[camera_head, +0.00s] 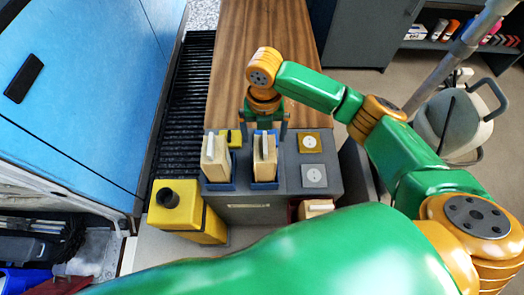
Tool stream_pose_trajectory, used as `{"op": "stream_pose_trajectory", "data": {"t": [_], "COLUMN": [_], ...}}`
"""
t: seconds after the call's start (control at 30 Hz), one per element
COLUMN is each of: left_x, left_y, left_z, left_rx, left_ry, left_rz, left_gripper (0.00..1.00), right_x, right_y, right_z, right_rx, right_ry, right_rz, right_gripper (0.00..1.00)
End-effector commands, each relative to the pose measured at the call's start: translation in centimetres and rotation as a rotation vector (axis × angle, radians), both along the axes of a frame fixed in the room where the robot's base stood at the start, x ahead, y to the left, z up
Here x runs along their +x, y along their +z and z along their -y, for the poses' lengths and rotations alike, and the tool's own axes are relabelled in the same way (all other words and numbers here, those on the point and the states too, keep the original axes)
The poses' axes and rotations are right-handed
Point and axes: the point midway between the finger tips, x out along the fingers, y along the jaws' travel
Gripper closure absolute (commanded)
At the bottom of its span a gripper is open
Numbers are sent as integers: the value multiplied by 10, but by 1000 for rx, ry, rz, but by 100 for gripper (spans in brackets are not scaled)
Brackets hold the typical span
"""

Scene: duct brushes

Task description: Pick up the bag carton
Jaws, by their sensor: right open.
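Two tan cartons with white strips on top stand upright in blue holders on a grey block (292,165). One is the left carton (215,158); the other is the right carton (264,158). I cannot tell by any label which is the bag carton. My right gripper (267,127) points down at the top far end of the right carton, open, with its fingers to either side; contact is not clear. My left gripper is not in view.
A yellow box (186,212) with a dark round spout stands at the front left. A small yellow item (234,138) sits between the cartons. Two square plates, yellow (309,144) and grey (314,176), lie right. Another tan box (316,208) is below. The wooden surface (232,65) behind is clear.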

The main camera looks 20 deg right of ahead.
Motion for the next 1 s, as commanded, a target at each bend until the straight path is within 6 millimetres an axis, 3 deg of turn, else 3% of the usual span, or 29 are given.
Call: {"op": "stream_pose_trajectory", "data": {"t": [0.1,0.2,0.47,0.83,1.0], "left_x": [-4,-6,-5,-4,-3], "left_y": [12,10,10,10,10], "left_z": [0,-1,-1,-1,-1], "left_rx": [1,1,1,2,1], "left_ry": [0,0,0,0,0], "left_rz": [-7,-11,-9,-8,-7], "left_gripper": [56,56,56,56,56], "right_x": [-6,-5,-5,-4,-4], "right_y": [-20,-39,-47,-46,-46], "right_z": [2,1,1,1,1], "right_rx": [-2,-1,1,2,2], "right_ry": [-3,-3,-2,-3,-3], "right_rz": [-5,-1,3,4,5], "right_gripper": [0,0,0,97,100]}}
